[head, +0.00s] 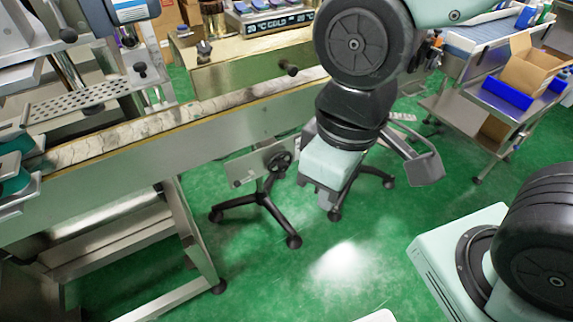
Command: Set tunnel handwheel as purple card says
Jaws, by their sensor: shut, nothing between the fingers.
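A small black handwheel (279,161) sits on a metal plate (252,168) low on the near side of the conveyor, left of my arm's end. I cannot tell whether it is the tunnel handwheel. My gripper (324,206) hangs at the end of my arm, below the pale green wrist block, to the right of the handwheel and apart from it. It is shut and holds nothing; its fingertips show small and unclear. No purple card shows clearly, and no setting or scale mark on the wheel can be read.
The conveyor (200,137) runs from the left edge toward the upper middle. Black star-shaped feet (262,201) stand below the handwheel. A steel trolley (478,118) holds blue bins and an open cardboard box (527,66) at right. The green floor (340,265) in front is mostly clear.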

